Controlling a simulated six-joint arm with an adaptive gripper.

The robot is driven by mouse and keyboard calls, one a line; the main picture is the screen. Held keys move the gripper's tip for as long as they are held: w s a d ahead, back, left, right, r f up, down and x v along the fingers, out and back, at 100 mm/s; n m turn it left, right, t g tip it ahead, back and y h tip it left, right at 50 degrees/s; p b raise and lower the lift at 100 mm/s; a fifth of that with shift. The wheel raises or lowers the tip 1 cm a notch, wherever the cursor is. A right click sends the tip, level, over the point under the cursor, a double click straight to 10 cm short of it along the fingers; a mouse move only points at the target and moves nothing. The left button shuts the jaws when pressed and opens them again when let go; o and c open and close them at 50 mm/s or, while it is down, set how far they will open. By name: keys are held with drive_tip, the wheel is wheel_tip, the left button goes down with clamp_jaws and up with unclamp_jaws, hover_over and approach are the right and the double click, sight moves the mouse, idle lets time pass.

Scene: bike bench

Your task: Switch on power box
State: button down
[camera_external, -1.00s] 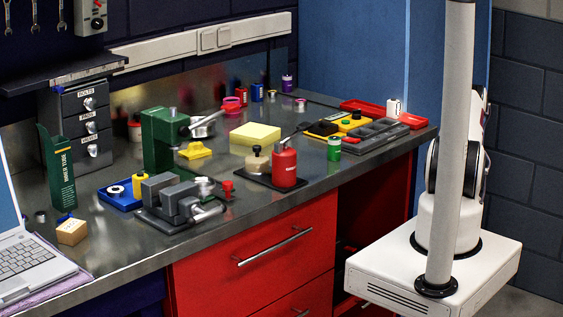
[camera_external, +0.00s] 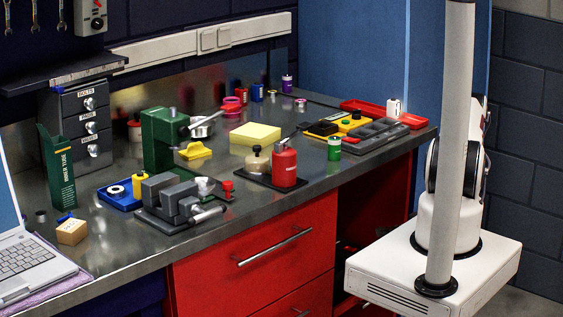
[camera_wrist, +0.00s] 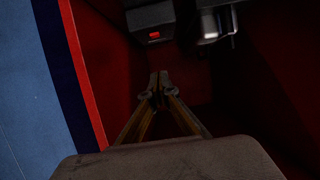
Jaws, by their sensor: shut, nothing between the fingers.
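In the wrist view a dark box (camera_wrist: 147,18) with a small red rectangular switch (camera_wrist: 154,35) shows at the top, inside a dark red space; it looks like the power box. I cannot tell which way the switch is set. My gripper (camera_wrist: 158,85) is shut and empty, its fingertips below the switch in the picture and apart from it. In the external view my gripper is not visible. A grey control box (camera_external: 90,17) with a dial and a red button hangs on the wall there, top left.
A dark device with a shiny cylindrical part (camera_wrist: 212,27) sits right of the dark box. A red edge and a blue surface (camera_wrist: 25,100) lie left in the wrist view. In the external view, an open red bay (camera_external: 350,225) is under the bench, beside red drawers (camera_external: 220,250).

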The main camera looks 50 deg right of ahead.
drive_tip(key=shift+w, duration=0.15)
hover_over(347, 247)
drive_tip(key=s, duration=0.4)
wheel_tip(347, 247, down, 4)
drive_tip(key=shift+s+r, duration=0.1)
drive_tip(key=shift+s+f, duration=0.2)
drive_tip(key=shift+f, duration=0.65)
drive_tip(key=shift+s+f, duration=0.15)
drive_tip(key=shift+f, duration=0.85)
drive_tip(key=shift+f, duration=0.1)
drive_tip(key=shift+f, duration=0.3)
drive_tip(key=shift+r, duration=0.2)
drive_tip(key=shift+r, duration=0.65)
